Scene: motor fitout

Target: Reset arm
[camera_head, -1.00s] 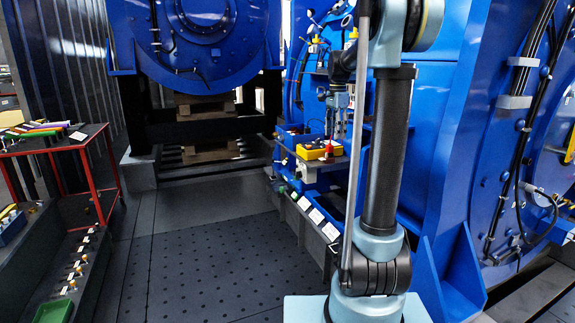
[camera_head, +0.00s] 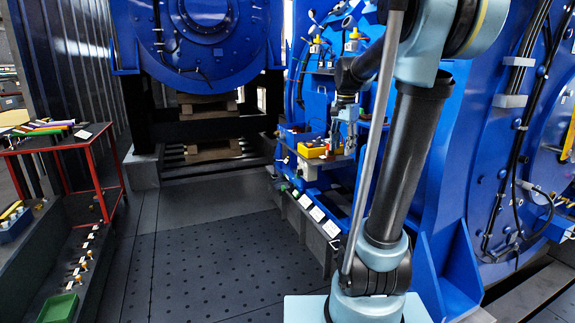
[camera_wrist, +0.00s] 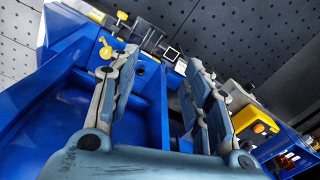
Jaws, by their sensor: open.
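My arm stands at the right of the head view, its upper link tilted to the right. My gripper (camera_head: 344,128) points downward beside the shelf on the blue machine, near the yellow box (camera_head: 312,149). In the wrist view my gripper (camera_wrist: 165,85) has its fingers well apart, with nothing held between them. Behind the fingers shows an open blue tray (camera_wrist: 68,110). The yellow box also shows in the wrist view (camera_wrist: 254,124), to the right of the fingers and apart from them.
Blue machine housings (camera_head: 200,45) stand at the back and right. A red-framed table (camera_head: 62,146) with coloured tools stands at the left. A green bin (camera_head: 58,308) lies at lower left. The perforated floor (camera_head: 205,265) in the middle is clear.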

